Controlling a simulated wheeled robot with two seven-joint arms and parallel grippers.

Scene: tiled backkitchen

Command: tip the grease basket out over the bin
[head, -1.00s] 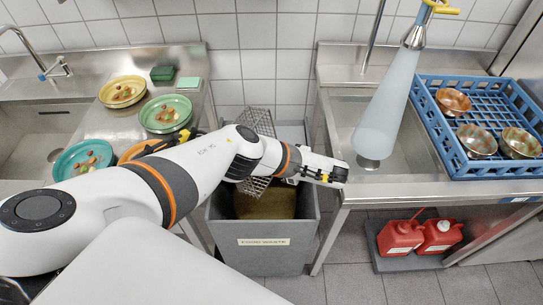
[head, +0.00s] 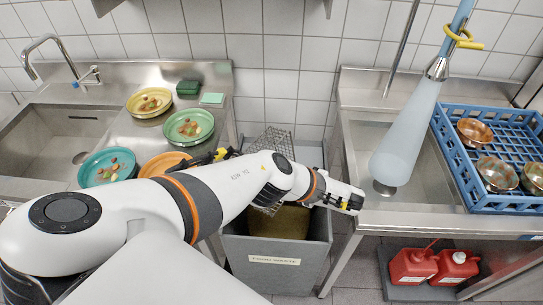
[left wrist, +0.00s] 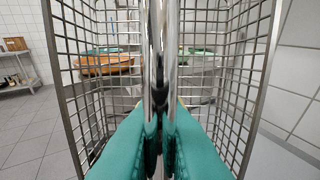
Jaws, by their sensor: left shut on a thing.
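The grease basket (head: 275,140), a grey wire-mesh basket, shows above and behind my left arm, over the back of the bin, partly hidden by the arm. In the left wrist view my left gripper (left wrist: 160,135) has its teal fingers shut on the basket's shiny metal handle bar. Mesh walls of the basket (left wrist: 235,75) stand on both sides of the bar. I see no contents in it. The grey bin (head: 272,262), labelled food waste, stands on the floor between the two counters with brownish-yellow stuff inside. My right gripper is not in view.
Plates with food scraps, including a yellow one (head: 149,102) and a teal one (head: 107,167), stand on the left counter. Red canisters (head: 413,267) stand below.

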